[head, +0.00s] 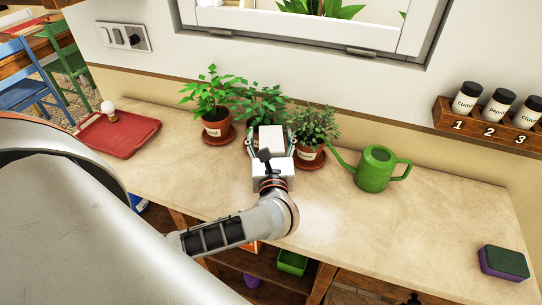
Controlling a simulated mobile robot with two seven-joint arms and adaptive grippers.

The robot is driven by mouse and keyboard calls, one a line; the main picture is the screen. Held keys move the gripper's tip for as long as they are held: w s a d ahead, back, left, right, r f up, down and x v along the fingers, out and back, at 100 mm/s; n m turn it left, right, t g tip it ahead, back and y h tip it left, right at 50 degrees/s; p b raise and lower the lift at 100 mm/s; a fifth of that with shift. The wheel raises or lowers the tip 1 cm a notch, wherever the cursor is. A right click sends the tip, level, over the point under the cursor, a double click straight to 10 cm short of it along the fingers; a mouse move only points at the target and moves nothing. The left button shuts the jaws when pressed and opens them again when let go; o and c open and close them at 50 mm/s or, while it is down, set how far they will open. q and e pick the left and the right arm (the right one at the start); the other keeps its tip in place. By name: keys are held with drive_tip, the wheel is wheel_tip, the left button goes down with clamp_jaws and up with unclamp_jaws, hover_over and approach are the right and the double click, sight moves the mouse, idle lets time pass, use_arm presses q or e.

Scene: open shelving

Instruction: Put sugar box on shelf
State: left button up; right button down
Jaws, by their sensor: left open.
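My left gripper (272,135) is over the back of the counter, in front of the middle potted plant (264,100). Its fingers are apart. A plain white block shape (271,139) shows between the fingers; I cannot tell whether it is a box or part of the gripper. No sugar box can be clearly made out. Open shelving (273,268) shows below the counter's front edge, partly hidden by my left arm. My right gripper is not in view.
Potted plants (216,122) (308,150) flank the gripper. A green watering can (375,168) stands right. A red tray (118,135) lies left, a sponge (504,262) far right. A spice rack (488,124) is on the wall. Below is a green container (292,262).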

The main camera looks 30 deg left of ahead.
use_arm(q)
drive_tip(key=c, duration=1.7)
drive_tip(key=shift+r, duration=0.1)
drive_tip(key=shift+c, duration=0.2)
